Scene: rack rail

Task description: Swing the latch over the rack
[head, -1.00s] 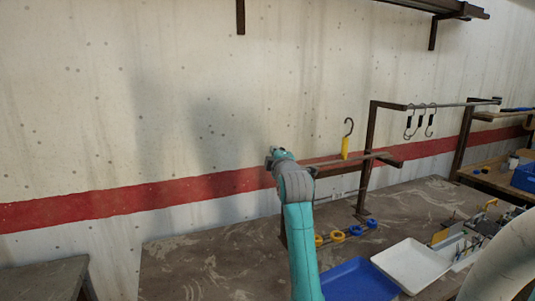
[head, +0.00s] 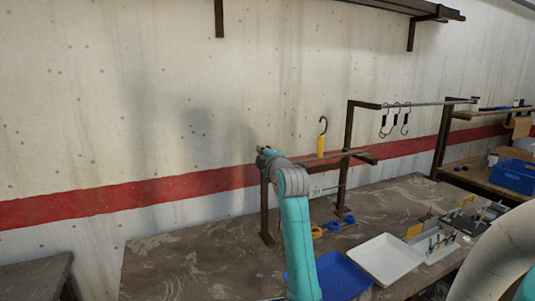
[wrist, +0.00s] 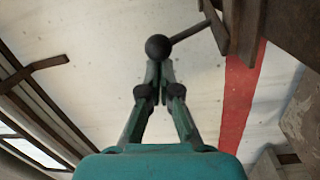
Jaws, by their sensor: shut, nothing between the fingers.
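A dark round knob on a short rod, which looks like the latch (wrist: 186,33), shows at the top of the wrist view. Its rod runs right to the brown rack (wrist: 243,30). My gripper (wrist: 159,70) is shut and empty, its fingertips right at the knob; I cannot tell whether they touch it. In the head view my gripper (head: 265,152) is at the left end of the low rack (head: 349,152), and the latch is too small or hidden to make out. A hook with a yellow handle (head: 322,144) is upright at the rack's shelf.
Several hooks (head: 395,118) hang from a higher rail (head: 430,103) on the right. Blue and yellow rings (head: 334,226) are below the rack. A blue tray (head: 338,275) and a white tray (head: 386,260) lie on the table. The table's left part is clear.

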